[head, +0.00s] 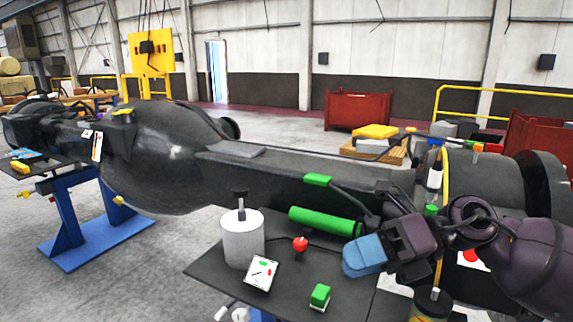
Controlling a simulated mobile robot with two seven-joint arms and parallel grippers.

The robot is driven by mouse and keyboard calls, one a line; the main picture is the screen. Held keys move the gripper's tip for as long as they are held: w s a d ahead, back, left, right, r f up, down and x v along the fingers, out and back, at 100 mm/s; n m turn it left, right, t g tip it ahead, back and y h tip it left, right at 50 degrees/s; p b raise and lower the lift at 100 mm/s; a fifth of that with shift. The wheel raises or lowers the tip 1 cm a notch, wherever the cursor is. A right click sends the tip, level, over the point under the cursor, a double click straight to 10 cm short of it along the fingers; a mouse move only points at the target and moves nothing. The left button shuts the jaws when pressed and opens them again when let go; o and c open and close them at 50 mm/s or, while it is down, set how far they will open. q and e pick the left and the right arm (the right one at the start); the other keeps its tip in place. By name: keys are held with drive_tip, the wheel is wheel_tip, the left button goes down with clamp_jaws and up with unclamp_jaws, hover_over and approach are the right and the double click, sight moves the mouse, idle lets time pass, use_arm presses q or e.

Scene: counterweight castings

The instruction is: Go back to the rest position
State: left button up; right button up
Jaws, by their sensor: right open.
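My right arm comes in from the right edge, and its gripper (364,257) with blue fingers hangs over the right part of a dark side table (215,266). Nothing shows between its fingers; it is open, though the gap is hard to see from this angle. A green cylinder (322,221) lies just behind and left of the fingers. A long dark casting (300,178) stretches across the view behind the gripper. My left gripper is not in view.
The side table holds a white cylinder (243,243), a red knob (300,244), a white card (261,272) and a green block (320,296). A blue stand (75,222) supports the casting at left. Open floor (165,262) lies left of the table.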

drive_tip(key=d+f+n+t+h, duration=0.7)
drive_tip(key=f+n+t, duration=0.15)
drive_tip(key=n, duration=0.85)
drive_tip(key=d+f+n+t+h, duration=0.7)
drive_tip(key=n+t+h, duration=0.15)
drive_tip(key=n, duration=0.95)
drive_tip(key=s+d+f+m+g, duration=0.2)
drive_tip(key=s+f+m+g, duration=0.2)
drive_tip(key=s+f+g, duration=0.5)
drive_tip(key=s+d+f+m+g, duration=0.25)
drive_tip(key=s+f, duration=0.45)
drive_tip(key=s, duration=0.5)
drive_tip(key=w+f+t, duration=0.7)
drive_tip(key=f, duration=0.3)
drive_tip(key=shift+w+a+f+t, duration=0.15)
drive_tip(key=shift+w+a+t, duration=0.1)
drive_tip(key=shift+a+t, duration=0.15)
